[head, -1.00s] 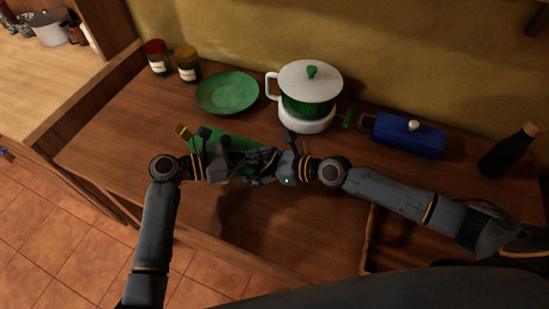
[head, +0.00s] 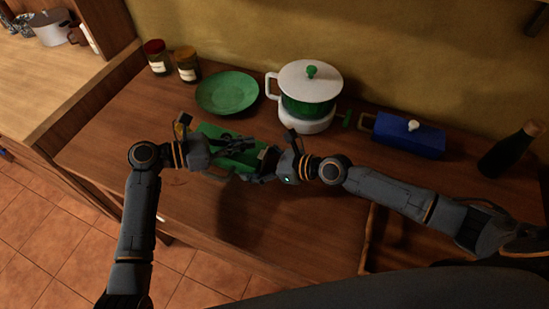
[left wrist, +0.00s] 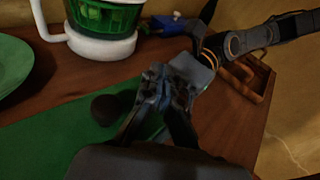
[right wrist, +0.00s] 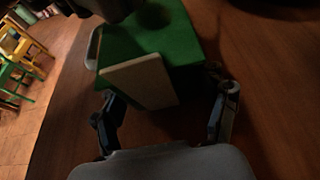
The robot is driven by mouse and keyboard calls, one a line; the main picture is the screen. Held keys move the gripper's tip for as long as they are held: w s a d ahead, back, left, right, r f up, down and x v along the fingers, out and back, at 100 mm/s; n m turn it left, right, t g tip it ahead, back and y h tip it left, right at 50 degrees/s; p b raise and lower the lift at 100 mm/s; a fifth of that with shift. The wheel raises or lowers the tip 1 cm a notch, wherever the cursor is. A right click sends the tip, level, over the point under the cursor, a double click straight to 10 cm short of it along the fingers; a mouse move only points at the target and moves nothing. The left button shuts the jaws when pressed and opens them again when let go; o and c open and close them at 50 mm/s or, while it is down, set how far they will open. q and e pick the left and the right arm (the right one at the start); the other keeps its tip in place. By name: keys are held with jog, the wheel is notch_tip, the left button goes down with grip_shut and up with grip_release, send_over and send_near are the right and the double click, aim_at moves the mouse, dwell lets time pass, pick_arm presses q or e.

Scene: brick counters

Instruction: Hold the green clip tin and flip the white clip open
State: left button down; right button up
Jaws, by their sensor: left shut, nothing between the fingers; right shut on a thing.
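The green clip tin (head: 243,158) lies on the brown counter below the green plate, partly covered by both grippers. The right wrist view shows its green top (right wrist: 180,40) and the flat off-white clip (right wrist: 140,80) at the end facing my right gripper. How far the clip is open I cannot tell. My right gripper (right wrist: 165,103) is shut on the tin, one finger at each side. My left gripper (head: 228,140) is shut and empty above the tin. In the left wrist view, its fingers (left wrist: 158,112) overlap my right gripper; the clip is hidden there.
Behind are the green plate (head: 227,93), a white-lidded green pot (head: 308,92), a blue box (head: 408,138) and two jars (head: 187,65). The counter's front middle is mostly clear.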

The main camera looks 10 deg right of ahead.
jog(key=o, duration=1.4)
jog(key=shift+o, duration=0.2)
